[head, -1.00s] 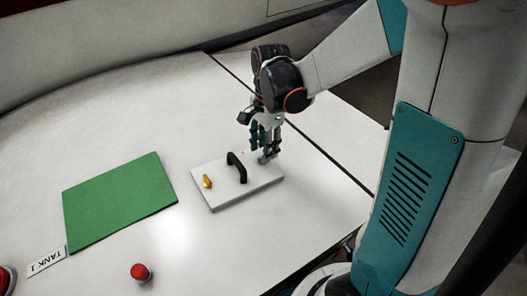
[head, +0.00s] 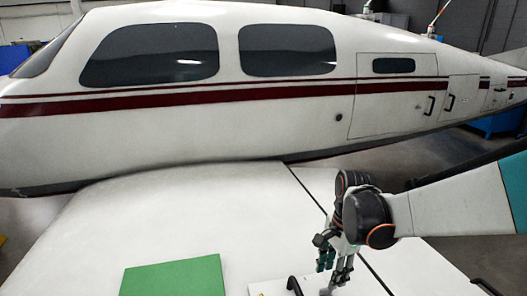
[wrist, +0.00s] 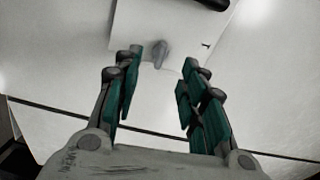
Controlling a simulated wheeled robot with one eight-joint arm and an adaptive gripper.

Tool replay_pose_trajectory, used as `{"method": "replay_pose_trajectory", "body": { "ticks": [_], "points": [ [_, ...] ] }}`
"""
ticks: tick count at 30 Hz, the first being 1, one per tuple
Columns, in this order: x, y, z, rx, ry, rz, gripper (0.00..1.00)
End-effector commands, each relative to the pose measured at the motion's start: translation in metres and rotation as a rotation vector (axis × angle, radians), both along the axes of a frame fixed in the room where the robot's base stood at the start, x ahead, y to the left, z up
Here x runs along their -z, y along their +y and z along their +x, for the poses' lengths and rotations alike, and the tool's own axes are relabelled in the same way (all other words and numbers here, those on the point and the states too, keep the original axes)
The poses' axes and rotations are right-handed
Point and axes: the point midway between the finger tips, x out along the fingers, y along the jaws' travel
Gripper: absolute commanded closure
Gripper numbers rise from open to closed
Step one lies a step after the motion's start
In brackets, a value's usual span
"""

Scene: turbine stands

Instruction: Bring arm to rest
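My gripper (head: 336,266) hangs low over the white wing surface at the lower right of the head view, fingers pointing down. In the wrist view my gripper (wrist: 160,90) has its two teal-padded fingers spread apart with nothing between them. Beyond the fingertips is a white panel (wrist: 135,28) with a small grey latch (wrist: 161,50) and part of a black handle (wrist: 215,4). In the head view the panel (head: 268,288) is cut off by the bottom edge. Its black handle (head: 294,286) stands just left of my gripper.
A green mat (head: 175,277) lies on the white wing (head: 130,225) to the left. The white aircraft fuselage (head: 270,120) with a dark red stripe stands behind the wing. The wing left of my gripper and behind the mat is clear.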

Motion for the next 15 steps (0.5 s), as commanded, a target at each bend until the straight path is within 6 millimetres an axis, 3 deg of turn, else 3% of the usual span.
{"method": "replay_pose_trajectory", "body": {
  "ticks": [15],
  "points": [
    [-0.069,0.002,-0.047,-0.514,-0.32,-0.085,0.62]
  ]
}}
